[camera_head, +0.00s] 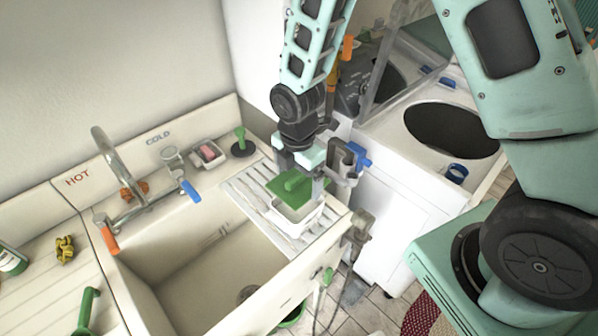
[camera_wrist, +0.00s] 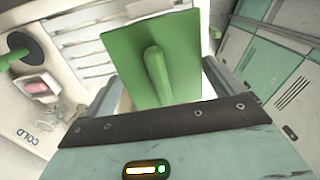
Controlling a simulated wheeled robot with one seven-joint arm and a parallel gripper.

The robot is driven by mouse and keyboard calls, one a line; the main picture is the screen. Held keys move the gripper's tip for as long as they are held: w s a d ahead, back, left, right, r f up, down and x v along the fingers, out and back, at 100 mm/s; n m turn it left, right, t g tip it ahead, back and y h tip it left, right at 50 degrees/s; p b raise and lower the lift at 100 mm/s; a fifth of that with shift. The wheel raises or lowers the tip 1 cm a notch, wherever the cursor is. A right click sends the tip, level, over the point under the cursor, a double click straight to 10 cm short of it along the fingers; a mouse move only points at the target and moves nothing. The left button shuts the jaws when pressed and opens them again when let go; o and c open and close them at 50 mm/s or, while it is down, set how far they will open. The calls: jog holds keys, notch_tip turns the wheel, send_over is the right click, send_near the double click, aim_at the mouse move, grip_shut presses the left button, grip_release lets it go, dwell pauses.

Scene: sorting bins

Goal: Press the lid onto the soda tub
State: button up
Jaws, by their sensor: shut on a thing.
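The lid (camera_head: 293,186) is a green square plate with a raised green handle. It is above the soda tub (camera_head: 300,217), a white open box on the ribbed drainboard to the right of the sink. The lid looks tilted, and the tub's white front wall shows below it. My gripper (camera_head: 300,170) is over the tub with the lid between its fingers. In the wrist view the lid (camera_wrist: 175,35) fills the middle and hides most of the tub. The exact contact between fingers and lid, and between lid and tub rim, cannot be made out.
The sink basin (camera_head: 205,268) opens left of the drainboard. A soap dish (camera_head: 207,154) and a green-handled plunger-like tool (camera_head: 240,143) stand behind. Metal holders (camera_head: 347,160) are close to the right of my gripper. A white washer (camera_head: 385,205) stands farther right.

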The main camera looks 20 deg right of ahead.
jog(key=shift+f+b, duration=1.85)
jog(key=shift+f, duration=0.85)
jog(key=shift+f, duration=0.1)
dwell(0.4)
jog(key=o, duration=0.6)
jog(key=shift+r+p, duration=3.1)
jog(key=shift+r, duration=0.45)
